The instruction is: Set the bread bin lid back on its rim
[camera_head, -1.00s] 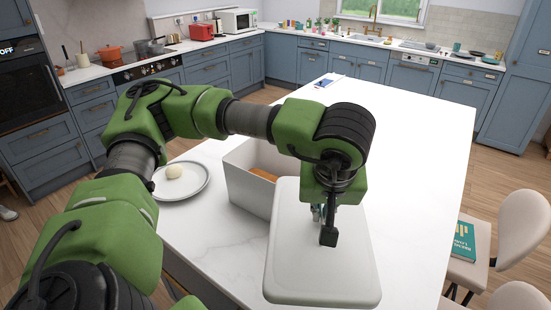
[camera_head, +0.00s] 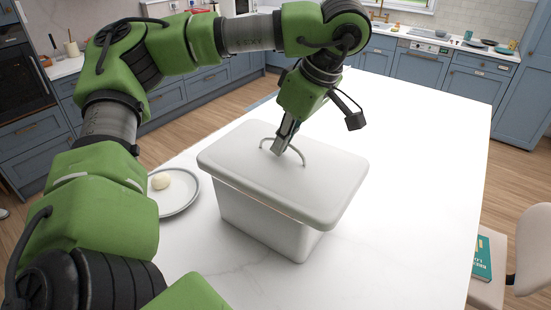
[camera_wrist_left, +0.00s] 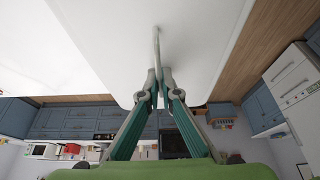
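The white bread bin lid (camera_head: 240,155) lies over the top of the white bread bin (camera_head: 262,222) on the counter and covers its opening. It looks nearly level; a thin line shows under its front edge, and I cannot tell whether it is fully down on the rim all round. My left gripper (camera_head: 282,147) is above the lid at its thin arched handle (camera_head: 298,152). In the left wrist view the two fingertips (camera_wrist_left: 158,76) are close together with the handle (camera_wrist_left: 156,42) between them. My right gripper is not in view.
A grey plate (camera_head: 187,196) with a pale round dough or bun (camera_head: 161,181) stands left of the bin. The white island top (camera_head: 420,180) is clear to the right. A chair with a teal book (camera_head: 482,258) stands beyond its right edge.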

